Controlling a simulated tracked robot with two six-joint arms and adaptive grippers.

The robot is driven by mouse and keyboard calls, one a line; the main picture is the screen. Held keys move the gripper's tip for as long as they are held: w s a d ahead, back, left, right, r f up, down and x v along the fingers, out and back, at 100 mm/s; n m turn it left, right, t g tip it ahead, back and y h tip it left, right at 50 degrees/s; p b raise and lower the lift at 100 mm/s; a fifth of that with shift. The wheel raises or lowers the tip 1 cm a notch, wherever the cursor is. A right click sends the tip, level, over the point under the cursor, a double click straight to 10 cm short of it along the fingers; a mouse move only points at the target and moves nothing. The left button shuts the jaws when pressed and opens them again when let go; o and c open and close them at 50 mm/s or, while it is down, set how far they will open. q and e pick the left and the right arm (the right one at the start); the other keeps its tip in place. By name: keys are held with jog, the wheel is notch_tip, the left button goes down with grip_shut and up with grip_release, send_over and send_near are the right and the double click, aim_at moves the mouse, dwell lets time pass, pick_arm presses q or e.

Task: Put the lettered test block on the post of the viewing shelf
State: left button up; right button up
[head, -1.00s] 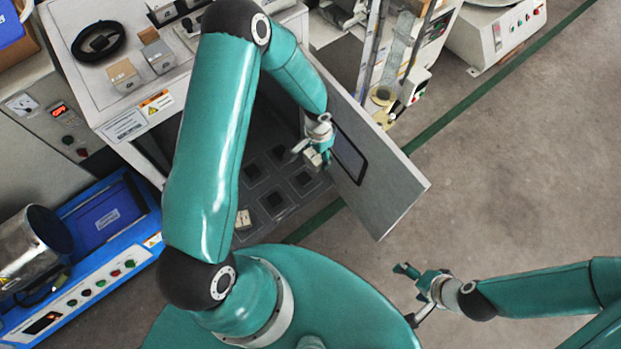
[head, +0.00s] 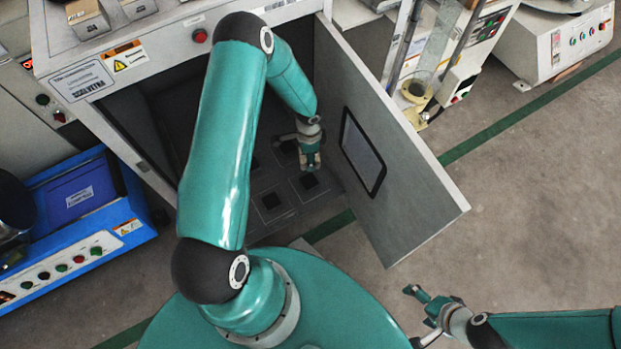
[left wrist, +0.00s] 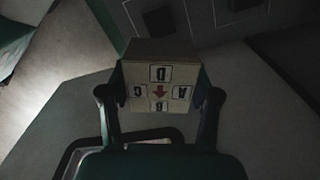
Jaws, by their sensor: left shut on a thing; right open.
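My left gripper (head: 311,163) is inside the open cabinet, above its dark floor and left of the open door. In the left wrist view it is shut on a pale lettered block (left wrist: 160,78), one finger on each side. The face towards the camera shows letters A, B, C, D around a red arrow. In the head view I cannot make out the block at the gripper. The dark cabinet floor (head: 245,222) carries several square pads; I cannot make out a post. My right gripper (head: 430,305) is open and empty, outside the cabinet.
The grey cabinet door (head: 405,210), with a dark-framed window (head: 362,153), stands open to the right of my left gripper. The cabinet top (head: 170,45) overhangs the opening. A blue machine (head: 85,235) stands at left. Bare floor (head: 520,190) lies right of the door.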

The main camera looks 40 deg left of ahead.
pick_arm(q)
notch_tip(320, 180, down, 14)
jog(key=b, duration=0.4)
jog(key=shift+f, duration=0.15)
jog(key=o, duration=1.5)
jog(key=shift+d, duration=0.1)
